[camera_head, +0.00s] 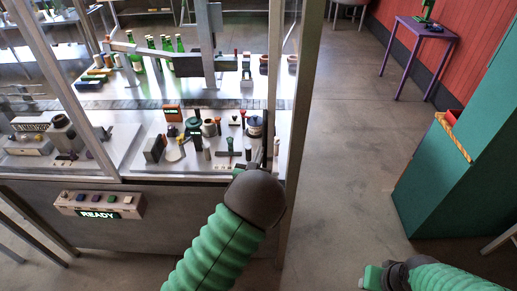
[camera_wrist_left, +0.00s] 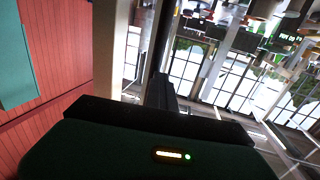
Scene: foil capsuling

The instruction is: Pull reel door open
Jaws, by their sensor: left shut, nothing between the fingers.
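The glass-fronted machine cabinet fills the left half of the head view. Its metal-framed door has an upright edge post (camera_head: 273,85) at the right. My left arm rises from the bottom, and its dark wrist covers the lower end of this post. My left gripper (camera_head: 266,155) is mostly hidden beyond the wrist, close to the post. In the left wrist view the dark fingers (camera_wrist_left: 160,92) are shut beside a pale upright post; whether they touch it I cannot tell. My right gripper (camera_head: 375,276) is at the bottom right, away from the cabinet; its fingers are unclear.
A control box (camera_head: 98,205) reading READY is on the cabinet front. Green bottles (camera_head: 168,48) and several small tools stand behind the glass. A green cabinet (camera_head: 440,180) and a purple table (camera_head: 425,30) are at the right. The floor (camera_head: 345,130) between is clear.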

